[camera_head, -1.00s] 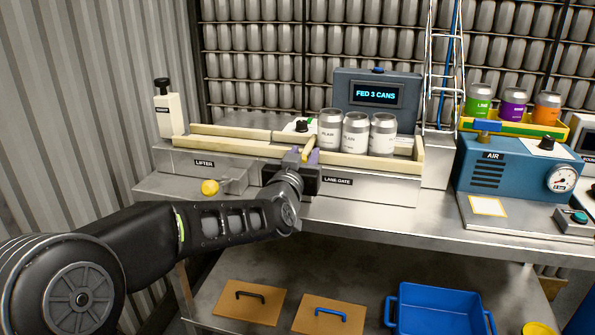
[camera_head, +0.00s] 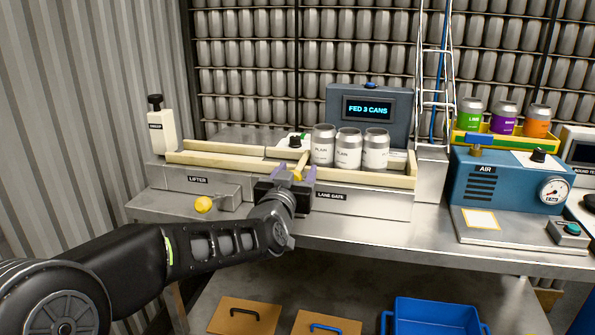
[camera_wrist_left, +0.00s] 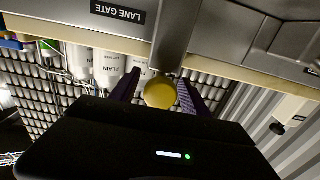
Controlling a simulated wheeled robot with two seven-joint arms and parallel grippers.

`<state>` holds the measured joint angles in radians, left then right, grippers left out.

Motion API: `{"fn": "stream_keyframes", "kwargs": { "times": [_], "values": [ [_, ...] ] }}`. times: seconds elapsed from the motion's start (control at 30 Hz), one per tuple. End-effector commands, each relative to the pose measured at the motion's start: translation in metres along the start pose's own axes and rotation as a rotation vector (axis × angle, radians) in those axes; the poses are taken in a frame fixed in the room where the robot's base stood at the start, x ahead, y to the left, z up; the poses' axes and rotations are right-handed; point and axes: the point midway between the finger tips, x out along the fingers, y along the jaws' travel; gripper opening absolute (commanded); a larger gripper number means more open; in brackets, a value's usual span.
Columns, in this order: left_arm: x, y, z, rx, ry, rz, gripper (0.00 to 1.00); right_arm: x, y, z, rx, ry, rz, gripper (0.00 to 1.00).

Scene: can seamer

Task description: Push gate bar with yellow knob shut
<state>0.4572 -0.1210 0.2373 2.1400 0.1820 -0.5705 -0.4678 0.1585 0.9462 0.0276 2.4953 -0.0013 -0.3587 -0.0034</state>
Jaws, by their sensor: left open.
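My left gripper (camera_head: 293,175) is at the front of the lane by the LANE GATE label (camera_head: 332,196). It is open, with a finger on each side of the knob; contact with the knob cannot be told. The hand partly hides the front end of the bar. My right gripper is not in view.
Another yellow knob (camera_head: 203,204) sits near the LIFTER label at left. A display (camera_head: 368,108) reads FED 3 CANS. A blue AIR unit (camera_head: 510,180) stands at right. A blue bin (camera_head: 436,317) is on the lower shelf. The bench front right of the hand is clear.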

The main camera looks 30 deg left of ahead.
Motion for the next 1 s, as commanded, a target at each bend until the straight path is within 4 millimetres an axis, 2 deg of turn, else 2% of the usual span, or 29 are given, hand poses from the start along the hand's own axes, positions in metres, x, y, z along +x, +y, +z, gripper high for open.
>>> {"fn": "stream_keyframes", "kwargs": {
  "times": [0.3,0.4,0.53,1.0],
  "values": [
    [-0.051,0.001,-0.001,0.001,0.003,0.001,0.54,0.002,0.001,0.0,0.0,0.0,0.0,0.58],
    [-0.061,0.0,-0.001,0.0,0.002,0.0,0.54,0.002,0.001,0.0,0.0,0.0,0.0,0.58],
    [-0.067,0.0,0.001,0.0,0.0,0.0,0.54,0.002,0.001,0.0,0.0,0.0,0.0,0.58],
    [-0.066,0.0,0.0,0.0,0.0,0.0,0.54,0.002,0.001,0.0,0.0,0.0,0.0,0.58]
  ]
}}
